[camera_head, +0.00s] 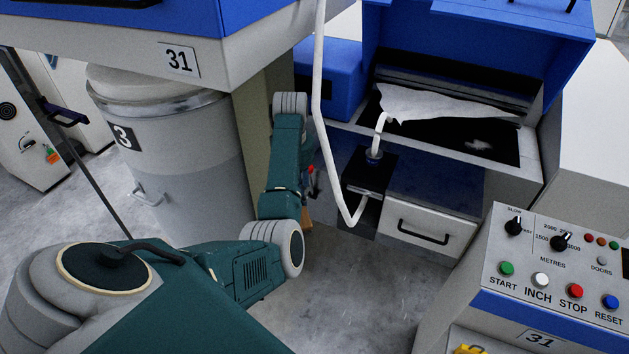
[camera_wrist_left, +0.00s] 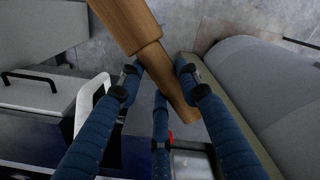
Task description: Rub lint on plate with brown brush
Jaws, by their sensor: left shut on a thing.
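My left gripper (camera_head: 312,183) is partly hidden behind its own arm in the head view. In the left wrist view its blue fingers (camera_wrist_left: 160,88) are shut around a brown wooden piece (camera_wrist_left: 135,22), which I take to be the brown brush; no bristles show. A small bit of the brown brush (camera_head: 306,217) shows below the gripper in the head view. The black plate (camera_head: 425,132) lies inside the open blue machine at the upper right. A pale patch of lint (camera_head: 479,145) lies on it, apart from the brush. My right gripper is not in view.
A white web (camera_head: 440,103) hangs over the plate's back part. A white hose (camera_head: 318,90) runs down between my left gripper and the machine. A drawer (camera_head: 430,226) sits below the plate. A grey can (camera_head: 180,150) stands left, a control panel (camera_head: 555,265) right.

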